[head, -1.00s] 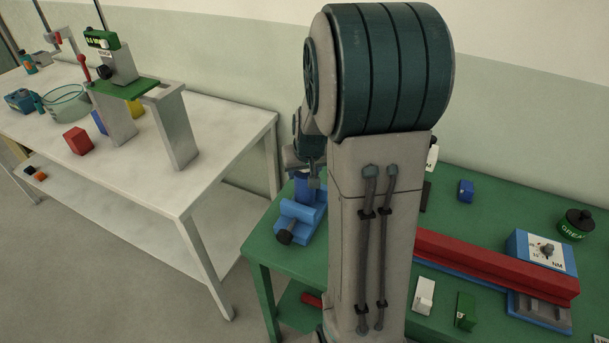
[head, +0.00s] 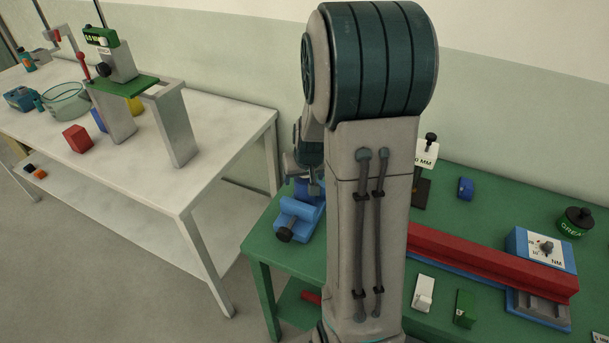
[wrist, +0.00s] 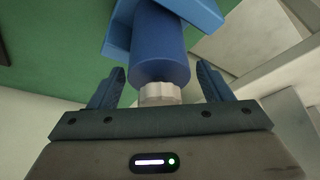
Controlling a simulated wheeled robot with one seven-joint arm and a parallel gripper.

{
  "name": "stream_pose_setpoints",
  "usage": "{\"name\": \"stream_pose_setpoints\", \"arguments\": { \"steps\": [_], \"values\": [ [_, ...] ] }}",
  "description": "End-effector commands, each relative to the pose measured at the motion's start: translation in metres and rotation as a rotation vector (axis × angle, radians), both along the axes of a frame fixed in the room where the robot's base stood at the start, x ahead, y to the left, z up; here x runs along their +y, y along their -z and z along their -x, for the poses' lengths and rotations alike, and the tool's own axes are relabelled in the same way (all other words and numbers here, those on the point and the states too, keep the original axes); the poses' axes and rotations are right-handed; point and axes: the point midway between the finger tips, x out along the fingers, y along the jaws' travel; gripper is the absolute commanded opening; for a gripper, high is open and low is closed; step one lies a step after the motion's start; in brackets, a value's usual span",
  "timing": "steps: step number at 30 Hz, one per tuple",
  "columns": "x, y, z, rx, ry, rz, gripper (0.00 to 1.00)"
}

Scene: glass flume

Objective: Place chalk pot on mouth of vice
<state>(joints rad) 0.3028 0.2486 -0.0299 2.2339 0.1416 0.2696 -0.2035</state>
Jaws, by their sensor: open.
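The chalk pot, seemingly the blue cylinder with a white ribbed end (wrist: 158,45), is in the middle of the wrist view. My gripper (wrist: 160,68) is open, with one finger on each side of the white end and gaps between. The blue vice (wrist: 198,12) lies beyond the pot in that view. In the head view the vice (head: 297,217) is at the left end of the green bench, and the blue pot (head: 304,188) shows partly above it. The pot appears to stand on the vice, but the contact is hidden. My arm hides the gripper's fingers in the head view.
The green bench (head: 462,225) also holds a red bar (head: 490,262), a blue dial box (head: 541,250), a dark green pot (head: 575,222) and small blocks. A white table (head: 225,130) with a green-topped stand is at left, across a floor gap.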

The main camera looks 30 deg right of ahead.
Motion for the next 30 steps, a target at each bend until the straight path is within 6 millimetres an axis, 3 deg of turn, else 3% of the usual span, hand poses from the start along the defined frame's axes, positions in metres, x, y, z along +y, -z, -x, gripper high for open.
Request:
{"name": "stream_pose_setpoints", "arguments": {
  "steps": [8,21,30],
  "values": [
    [0.002,-0.024,0.007,-0.005,-0.001,0.002,0.72],
    [0.009,-0.093,0.036,-0.004,-0.001,0.001,0.72],
    [0.018,-0.115,0.049,0.002,-0.009,-0.002,0.72]
  ]
}}
